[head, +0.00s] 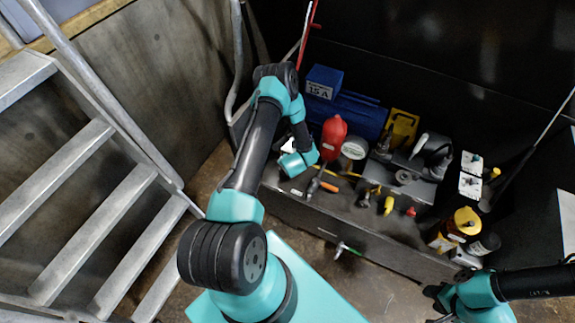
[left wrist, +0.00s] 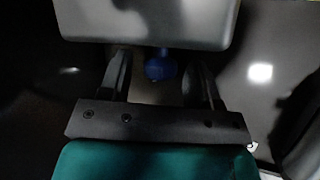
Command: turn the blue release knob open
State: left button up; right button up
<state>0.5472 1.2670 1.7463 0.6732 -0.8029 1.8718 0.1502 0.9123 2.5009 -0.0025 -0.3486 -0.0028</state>
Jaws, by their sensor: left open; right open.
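The blue knob (left wrist: 160,66) shows in the left wrist view, just under the edge of a pale grey housing (left wrist: 145,22). My left gripper (left wrist: 158,62) is open, with one dark finger on each side of the knob. Whether the fingers touch it I cannot tell. In the head view the knob and my left fingers are not discernible; my left wrist (head: 298,163) reaches to the left end of the cluttered bench. My right gripper (head: 434,303) is open at the lower right, partly visible, away from the knob.
The dark bench (head: 350,228) holds a red bottle (head: 334,135), a round gauge (head: 355,148), a blue toolbox (head: 358,113), several hand tools and a yellow container (head: 466,220). Metal stairs (head: 90,215) with a railing stand on the left. Open floor lies between stairs and bench.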

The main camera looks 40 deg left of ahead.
pick_arm(q)
jog(key=shift+c, duration=0.4)
jog(key=c, duration=0.8)
jog(key=shift+c, duration=0.2)
jog(key=shift+d+f+y, duration=0.1)
jog(key=shift+d+y, duration=0.05)
jog(key=shift+y, duration=0.65)
jog(key=y, duration=0.1)
jog(key=m+g+y, duration=0.1)
jog(key=y, duration=0.1)
jog(key=shift+d+f+m+y, duration=0.1)
jog(key=shift+m+y, duration=0.2)
jog(key=o, duration=0.9)
jog(key=shift+w, duration=0.1)
